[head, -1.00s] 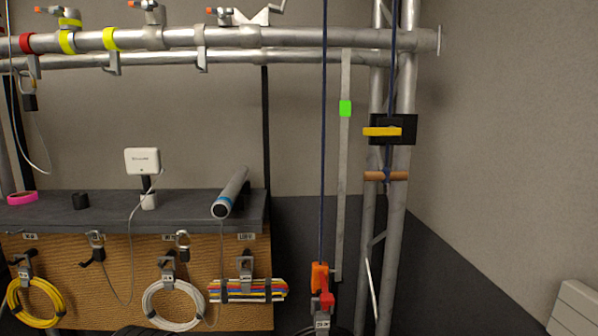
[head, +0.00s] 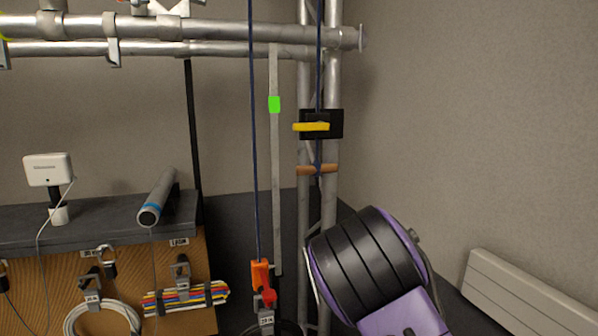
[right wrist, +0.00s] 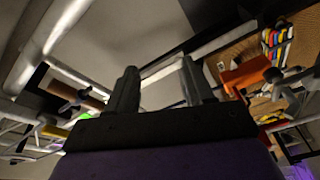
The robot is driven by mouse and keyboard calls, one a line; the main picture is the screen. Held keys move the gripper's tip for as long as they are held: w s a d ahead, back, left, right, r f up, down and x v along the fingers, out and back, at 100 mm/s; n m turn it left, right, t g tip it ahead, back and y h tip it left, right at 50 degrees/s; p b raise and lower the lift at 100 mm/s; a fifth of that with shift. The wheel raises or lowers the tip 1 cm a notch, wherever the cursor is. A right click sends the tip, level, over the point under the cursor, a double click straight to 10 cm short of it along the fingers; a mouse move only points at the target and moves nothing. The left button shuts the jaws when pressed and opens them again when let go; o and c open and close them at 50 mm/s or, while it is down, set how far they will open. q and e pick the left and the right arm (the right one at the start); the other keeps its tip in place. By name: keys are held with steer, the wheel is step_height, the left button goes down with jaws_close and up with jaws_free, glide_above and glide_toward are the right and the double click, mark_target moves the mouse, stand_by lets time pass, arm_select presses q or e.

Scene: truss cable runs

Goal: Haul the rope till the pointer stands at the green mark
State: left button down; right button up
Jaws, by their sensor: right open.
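A dark blue rope (head: 254,150) hangs straight down into an orange rope clutch (head: 260,275) with a red part. A second blue run (head: 319,75) comes down on the right to a wooden bar handle (head: 317,170). The yellow pointer (head: 311,127) sits on a black block (head: 336,124) there. The green mark (head: 274,104) is on a grey upright strip (head: 276,190); the pointer stands lower than it. My right gripper (right wrist: 159,75) is open and empty in the right wrist view. The orange clutch (right wrist: 247,72) shows there, right of the fingers. My left gripper is in no view.
Horizontal truss pipes (head: 200,27) cross the top. A dark shelf (head: 110,215) at left bears a grey tube (head: 157,197) and a white box (head: 47,169). Coiled cables hang below. A pale radiator (head: 530,300) stands at lower right.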

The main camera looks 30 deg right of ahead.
mark_target(302, 168)
step_height(302, 168, up, 17)
steer(key=s+n+t+y, duration=0.15)
steer(key=n+y, duration=0.25)
steer(key=n, duration=0.4)
steer(key=p+x, duration=0.3)
steer(key=x, duration=0.2)
steer(key=p+x, duration=0.3)
steer(key=x, duration=0.2)
steer(key=shift+d+r, duration=0.15)
steer(key=shift+d, duration=0.05)
steer(key=shift+w+a, duration=0.1)
steer(key=shift+w, duration=0.4)
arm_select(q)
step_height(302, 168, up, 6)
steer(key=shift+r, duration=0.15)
arm_select(e)
steer(key=shift+w, duration=0.1)
